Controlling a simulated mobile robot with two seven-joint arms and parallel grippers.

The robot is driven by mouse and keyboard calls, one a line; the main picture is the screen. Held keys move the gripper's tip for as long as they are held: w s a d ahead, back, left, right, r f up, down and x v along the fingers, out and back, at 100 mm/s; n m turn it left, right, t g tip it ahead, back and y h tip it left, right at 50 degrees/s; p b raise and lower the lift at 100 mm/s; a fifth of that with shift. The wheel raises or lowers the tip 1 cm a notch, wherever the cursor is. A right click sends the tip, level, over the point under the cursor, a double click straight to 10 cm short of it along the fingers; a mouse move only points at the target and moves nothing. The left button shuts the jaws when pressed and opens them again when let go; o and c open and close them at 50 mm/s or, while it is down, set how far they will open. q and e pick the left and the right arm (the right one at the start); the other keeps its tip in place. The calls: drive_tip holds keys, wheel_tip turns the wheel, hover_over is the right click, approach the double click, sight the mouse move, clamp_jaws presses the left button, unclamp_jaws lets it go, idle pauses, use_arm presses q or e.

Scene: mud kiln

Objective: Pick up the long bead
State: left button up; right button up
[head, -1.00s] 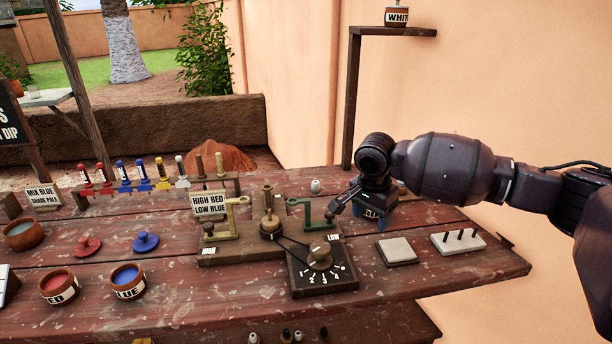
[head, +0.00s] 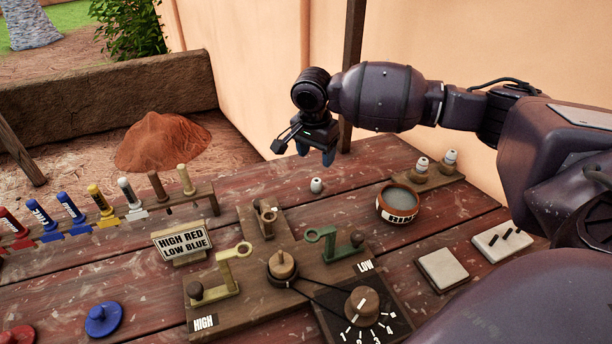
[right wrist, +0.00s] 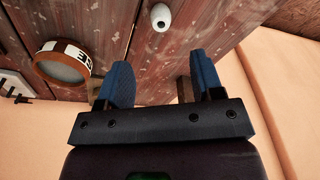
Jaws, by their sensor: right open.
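A small white bead with a dark hole (head: 316,185) lies alone on the red plank table, behind the green crank. It looks egg-shaped in the right wrist view (right wrist: 160,17), at the top. I cannot tell for certain that it is the long bead. Two more whitish beads (head: 422,164) (head: 449,157) stand on a wooden block at the back right. My right gripper (head: 316,155) is open, with blue fingers pointing down, above the table's back edge and behind the lone bead. Nothing is between its fingers (right wrist: 162,78). My left gripper is not in view.
A labelled bowl of grey liquid (head: 399,202) stands right of the lone bead. A pale tile (head: 443,270) and a pegged plate (head: 502,241) lie at the right. The crank board (head: 215,305) and dial (head: 362,306) are in front. The orange wall rises behind.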

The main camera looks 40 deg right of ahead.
sight(316, 183)
drive_tip(key=f, duration=0.1)
drive_tip(key=f+b, duration=0.1)
drive_tip(key=f, duration=0.3)
drive_tip(key=shift+d+f, duration=0.15)
drive_tip(key=shift+d, duration=0.15)
drive_tip(key=shift+f+b, duration=0.3)
drive_tip(key=shift+b, duration=0.05)
drive_tip(key=f+b, duration=0.1)
drive_tip(key=f, duration=0.3)
drive_tip(key=shift+w+f+b, duration=0.2)
drive_tip(key=shift+b, duration=0.15)
drive_tip(key=shift+d+f, duration=0.1)
drive_tip(key=shift+f, duration=0.15)
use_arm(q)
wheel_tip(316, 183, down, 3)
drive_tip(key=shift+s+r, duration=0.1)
use_arm(e)
drive_tip(key=shift+r, duration=0.2)
drive_tip(key=shift+c, duration=0.4)
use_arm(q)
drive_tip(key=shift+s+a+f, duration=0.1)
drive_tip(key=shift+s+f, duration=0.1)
use_arm(e)
drive_tip(key=c, duration=0.7)
